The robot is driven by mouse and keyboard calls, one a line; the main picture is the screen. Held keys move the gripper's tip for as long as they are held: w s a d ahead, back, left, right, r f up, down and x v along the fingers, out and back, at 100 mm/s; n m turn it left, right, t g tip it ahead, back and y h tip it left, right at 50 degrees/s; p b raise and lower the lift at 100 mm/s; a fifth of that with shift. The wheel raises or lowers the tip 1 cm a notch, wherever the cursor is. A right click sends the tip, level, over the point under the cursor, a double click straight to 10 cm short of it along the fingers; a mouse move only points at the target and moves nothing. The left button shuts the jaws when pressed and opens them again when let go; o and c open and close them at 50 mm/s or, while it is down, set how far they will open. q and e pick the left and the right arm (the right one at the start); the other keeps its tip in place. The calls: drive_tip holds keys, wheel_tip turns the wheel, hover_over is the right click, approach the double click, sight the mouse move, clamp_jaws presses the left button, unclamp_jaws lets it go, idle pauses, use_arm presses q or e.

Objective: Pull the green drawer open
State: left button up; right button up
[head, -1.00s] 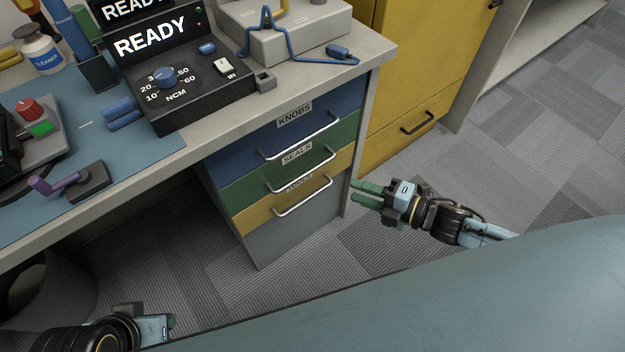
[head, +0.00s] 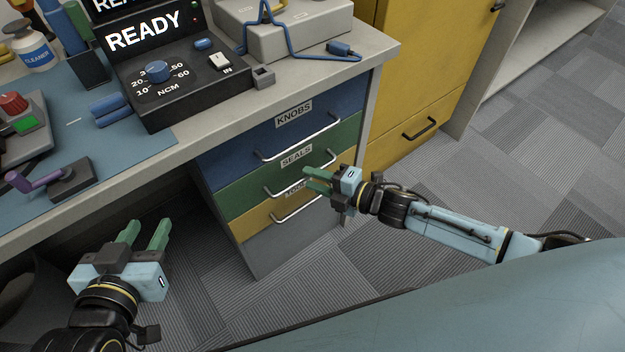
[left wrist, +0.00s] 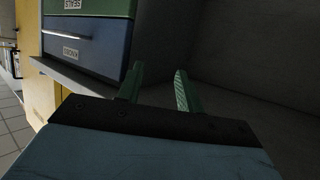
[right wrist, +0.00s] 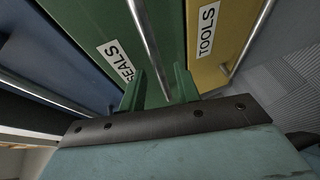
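The green drawer (head: 238,194), labelled SEALS, is shut between the blue and yellow drawers. Its silver bar handle (head: 280,190) is partly covered by my right gripper (head: 305,178) in the head view. In the right wrist view, the handle (right wrist: 151,45) runs down the green front (right wrist: 167,22) to the space between the fingers of my right gripper (right wrist: 158,80). These fingers are apart; contact with the bar cannot be told. My left gripper (head: 149,224) is open and empty, left of the cabinet and in front of the desk; its spread fingers show in the left wrist view (left wrist: 158,72).
The blue drawer (head: 225,150) lies above and the yellow drawer (head: 258,228) below, each with a bar handle. The grey desk edge (head: 150,170) overhangs on the left. A yellow cabinet (head: 415,80) stands at right. The carpet (head: 530,140) right of it is clear.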

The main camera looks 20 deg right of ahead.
drive_tip(key=shift+w+a+f, duration=0.1)
drive_tip(key=shift+w+a, duration=0.2)
drive_tip(key=shift+w, duration=0.1)
clamp_jaws()
